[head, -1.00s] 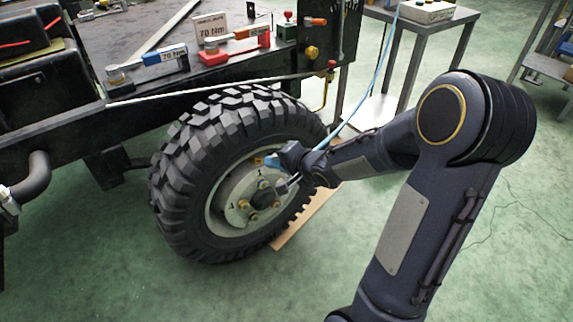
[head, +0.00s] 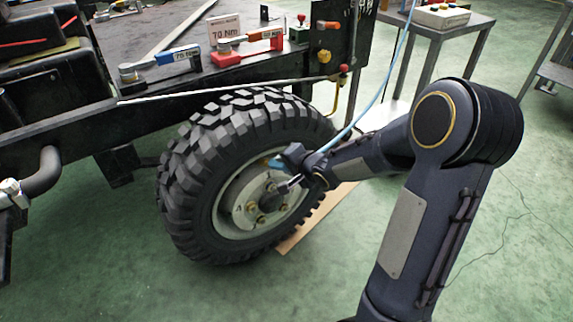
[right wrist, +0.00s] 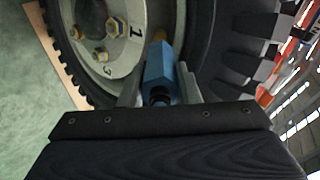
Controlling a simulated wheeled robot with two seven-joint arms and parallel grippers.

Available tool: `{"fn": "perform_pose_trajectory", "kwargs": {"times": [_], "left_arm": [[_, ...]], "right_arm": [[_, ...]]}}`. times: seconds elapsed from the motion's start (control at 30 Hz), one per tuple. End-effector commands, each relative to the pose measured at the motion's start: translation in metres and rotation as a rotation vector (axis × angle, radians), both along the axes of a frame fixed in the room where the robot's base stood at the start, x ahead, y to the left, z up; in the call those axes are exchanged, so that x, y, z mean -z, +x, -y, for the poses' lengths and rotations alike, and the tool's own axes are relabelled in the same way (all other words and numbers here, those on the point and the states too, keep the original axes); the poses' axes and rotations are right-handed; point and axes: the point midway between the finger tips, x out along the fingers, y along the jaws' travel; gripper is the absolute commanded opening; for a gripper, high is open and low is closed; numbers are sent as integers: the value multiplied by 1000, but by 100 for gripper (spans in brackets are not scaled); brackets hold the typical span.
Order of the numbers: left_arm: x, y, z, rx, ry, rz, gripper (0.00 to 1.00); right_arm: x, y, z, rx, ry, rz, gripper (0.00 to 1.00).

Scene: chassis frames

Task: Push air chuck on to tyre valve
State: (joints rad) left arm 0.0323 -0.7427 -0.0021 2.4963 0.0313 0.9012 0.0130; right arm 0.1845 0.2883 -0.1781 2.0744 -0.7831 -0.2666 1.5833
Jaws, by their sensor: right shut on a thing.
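My right gripper (head: 289,171) is at the wheel, in front of the upper part of the rim. It is shut on the blue air chuck (right wrist: 158,70), which sits between its two fingers in the right wrist view. In the head view only a small blue part of the chuck (head: 275,163) shows. The chuck points at the rim, close to the tyre's inner edge. A brass-coloured piece, seemingly the tyre valve (right wrist: 159,36), shows at the chuck's far end. I cannot tell whether the chuck is seated on it. The tyre (head: 195,160) stands upright. My left gripper is not in view.
The pale rim (head: 232,215) has several brass-coloured nuts near the gripper. A light blue hose (head: 377,92) runs up from the gripper to the right. The black chassis (head: 70,128) with torque wrenches on top is above the wheel. Green floor at the right is mostly clear.

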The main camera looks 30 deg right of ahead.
Motion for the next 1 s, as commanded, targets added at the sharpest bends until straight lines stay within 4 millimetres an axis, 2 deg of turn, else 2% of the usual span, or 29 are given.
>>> {"fn": "perform_pose_trajectory", "kwargs": {"times": [1.0], "left_arm": [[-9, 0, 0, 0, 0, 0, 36]], "right_arm": [[-1, 0, 0, 1, 1, 1, 3]]}}
